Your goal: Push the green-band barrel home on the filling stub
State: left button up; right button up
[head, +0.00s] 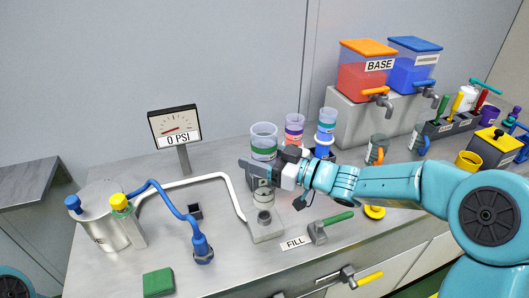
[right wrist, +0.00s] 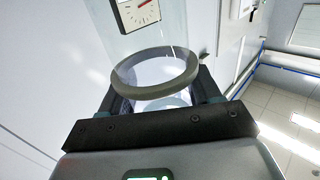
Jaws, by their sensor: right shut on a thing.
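The green-band barrel (head: 264,133) is clear with a green ring and stands upright in my right gripper (head: 263,178). The gripper is shut around its lower part and hides some of it. The barrel's pale lower end shows below the jaws, just above the grey filling stub (head: 264,217) by the FILL label; I cannot tell whether they touch. My left gripper is out of view.
A gauge (head: 175,125) reads 0 PSI. A white pipe (head: 190,181) runs to the stub's plate. Blue-band (head: 327,120) and red-band (head: 294,122) barrels stand behind my right gripper.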

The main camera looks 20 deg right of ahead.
aim_at(259, 180)
jog(key=shift+f+b, duration=1.9)
jog(key=shift+f, duration=0.9)
jog(key=shift+f+b, duration=0.3)
jog(key=shift+b, duration=0.2)
jog(key=shift+f+b, duration=0.6)
jog(key=shift+f, duration=0.15)
jog(key=o, duration=1.2)
jog(key=v, duration=1.6)
jog(key=shift+s, duration=0.2)
